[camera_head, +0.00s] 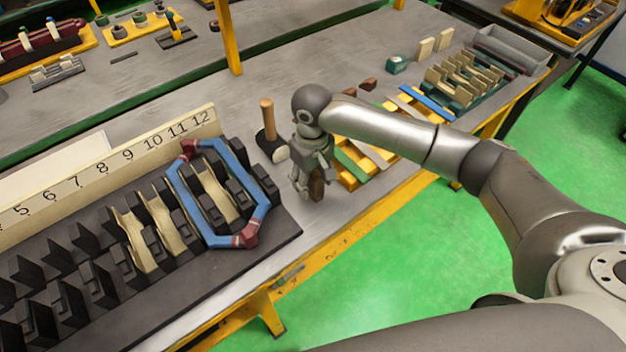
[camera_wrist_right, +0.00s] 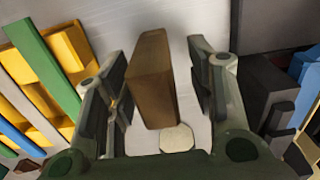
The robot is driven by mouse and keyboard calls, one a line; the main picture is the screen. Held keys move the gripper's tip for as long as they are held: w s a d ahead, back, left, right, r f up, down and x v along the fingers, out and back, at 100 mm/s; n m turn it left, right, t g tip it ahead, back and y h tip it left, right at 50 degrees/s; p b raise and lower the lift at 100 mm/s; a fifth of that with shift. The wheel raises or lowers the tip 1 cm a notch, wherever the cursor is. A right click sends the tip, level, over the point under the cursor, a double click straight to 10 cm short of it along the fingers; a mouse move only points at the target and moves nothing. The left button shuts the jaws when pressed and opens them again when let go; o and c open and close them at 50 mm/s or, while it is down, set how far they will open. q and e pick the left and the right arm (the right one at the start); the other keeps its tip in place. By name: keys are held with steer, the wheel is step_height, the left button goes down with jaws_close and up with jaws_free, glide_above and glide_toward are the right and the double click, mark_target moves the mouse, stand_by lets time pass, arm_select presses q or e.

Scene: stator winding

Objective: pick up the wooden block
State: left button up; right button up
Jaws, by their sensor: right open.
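The wooden block (camera_wrist_right: 152,80) is a brown upright piece on the grey table. In the right wrist view it stands between the two fingers of my right gripper (camera_wrist_right: 157,95), with a visible gap to the right finger and a narrower one to the left. In the head view the block (camera_head: 316,186) shows just below my right gripper (camera_head: 308,185), which points down at the table near its front edge. My right gripper is open. A pale rounded shape (camera_wrist_right: 177,138) lies in front of the block in the wrist view. My left gripper is not in view.
A black slotted stator fixture (camera_head: 210,270) with a blue and red coil (camera_head: 262,180) stands to the left. A mallet (camera_head: 268,120) is behind the gripper. Coloured strips on a yellow rack (camera_head: 352,172) lie to the right. Small brown blocks (camera_head: 368,84) sit further back.

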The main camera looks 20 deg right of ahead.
mark_target(314, 187)
step_height(314, 187, down, 3)
steer(key=shift+s+d+f, duration=0.1)
steer(key=shift+d, duration=0.05)
steer(key=shift+c, duration=1.3)
steer(key=c, duration=0.5)
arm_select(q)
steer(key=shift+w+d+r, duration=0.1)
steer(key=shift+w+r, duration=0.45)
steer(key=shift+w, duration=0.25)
arm_select(e)
jaws_close()
